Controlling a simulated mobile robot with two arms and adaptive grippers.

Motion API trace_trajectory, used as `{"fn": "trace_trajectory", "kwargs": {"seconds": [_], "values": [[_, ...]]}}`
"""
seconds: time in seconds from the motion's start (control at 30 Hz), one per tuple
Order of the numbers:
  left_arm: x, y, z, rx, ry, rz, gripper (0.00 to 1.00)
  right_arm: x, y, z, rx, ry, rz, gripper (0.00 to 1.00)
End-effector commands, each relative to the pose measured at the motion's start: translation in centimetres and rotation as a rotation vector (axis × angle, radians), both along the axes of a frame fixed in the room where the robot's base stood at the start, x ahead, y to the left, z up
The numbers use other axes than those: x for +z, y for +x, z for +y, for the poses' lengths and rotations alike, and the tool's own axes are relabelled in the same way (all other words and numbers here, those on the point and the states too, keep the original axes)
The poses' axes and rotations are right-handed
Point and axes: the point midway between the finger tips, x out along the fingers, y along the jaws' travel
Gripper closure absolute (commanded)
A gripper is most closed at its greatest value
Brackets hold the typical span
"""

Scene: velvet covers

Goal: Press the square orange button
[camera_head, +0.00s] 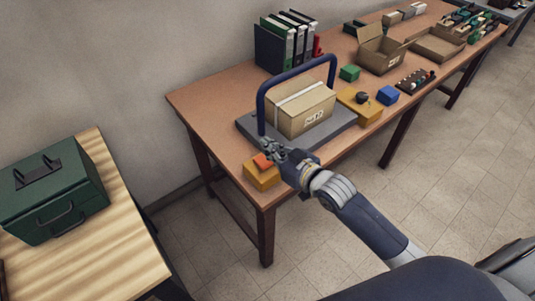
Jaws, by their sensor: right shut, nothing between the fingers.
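The square orange button (262,161) sits on top of a yellow box (262,177) at the near left corner of the brown table (205,103). My right gripper (270,146) is shut and empty. Its fingertips appear just behind and slightly above the button in the picture. I cannot tell whether they touch it. My left gripper is not in view.
A cardboard box (304,108) rests on a grey platform (246,125) under a blue bar frame (262,112), close behind my gripper. Another yellow box (371,113) with a dark knob, a blue block (388,95) and a green block (350,73) stand to the right.

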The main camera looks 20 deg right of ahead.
Motion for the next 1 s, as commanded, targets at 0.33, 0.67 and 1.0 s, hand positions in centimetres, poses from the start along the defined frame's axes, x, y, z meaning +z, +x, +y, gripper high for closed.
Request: {"fn": "trace_trajectory", "kwargs": {"seconds": [0.33, 0.67, 1.0], "values": [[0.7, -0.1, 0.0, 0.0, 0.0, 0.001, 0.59, -3.7, 1.0, 0.4, 0.0, 0.0, 0.001, 1.0], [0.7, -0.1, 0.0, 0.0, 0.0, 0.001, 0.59, -4.3, 0.9, 0.4, 0.001, 0.001, -0.001, 1.0], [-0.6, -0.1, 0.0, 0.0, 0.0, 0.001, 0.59, -6.6, 0.9, 0.4, 0.001, 0.0, 0.002, 1.0]]}}
